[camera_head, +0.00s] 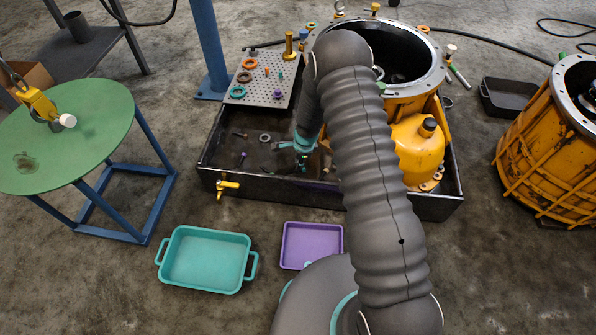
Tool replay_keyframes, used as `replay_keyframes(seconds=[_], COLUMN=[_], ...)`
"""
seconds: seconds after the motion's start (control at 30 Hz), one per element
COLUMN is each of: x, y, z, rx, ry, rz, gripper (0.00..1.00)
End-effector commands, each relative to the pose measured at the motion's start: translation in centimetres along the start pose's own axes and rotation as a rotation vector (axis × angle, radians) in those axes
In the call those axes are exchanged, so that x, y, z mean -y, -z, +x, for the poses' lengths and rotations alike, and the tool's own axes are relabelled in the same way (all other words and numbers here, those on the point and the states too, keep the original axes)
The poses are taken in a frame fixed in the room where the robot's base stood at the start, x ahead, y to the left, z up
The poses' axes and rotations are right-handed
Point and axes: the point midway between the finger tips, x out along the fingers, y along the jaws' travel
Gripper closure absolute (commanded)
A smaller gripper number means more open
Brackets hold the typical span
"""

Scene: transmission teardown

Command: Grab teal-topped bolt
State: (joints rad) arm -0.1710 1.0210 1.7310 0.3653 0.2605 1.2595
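My gripper (302,164) points down over the black drip tray (330,194), left of the yellow housing. It is small and partly shadowed, so whether its fingers are apart or closed, or hold anything, cannot be told. Several small bolts lie loose on the tray floor to its left, including a dark one (240,134) and another (243,155). A small greenish bolt (266,170) lies near the tray's front wall, left of my gripper. A small upright piece with a teal-looking top (280,75) stands on the perforated plate. Which one is the teal-topped bolt is unclear.
The perforated plate (262,88) holds rings and a brass post (289,46). The yellow housing (415,150) stands right of my gripper. A teal tray (205,259) and a purple tray (313,245) lie on the floor in front. A green round table (85,135) stands left.

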Motion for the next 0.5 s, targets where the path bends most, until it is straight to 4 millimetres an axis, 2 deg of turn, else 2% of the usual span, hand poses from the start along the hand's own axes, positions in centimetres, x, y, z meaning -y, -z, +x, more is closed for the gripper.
replay_keyframes(seconds=[0.3, 0.5], x=[-0.1, -0.1], y=[-0.3, -0.3], z=[4.2, 5.0], rx=[0.000, 0.000], ry=[-0.002, -0.002], rz=[0.000, 0.000], gripper=[0.81, 0.81])
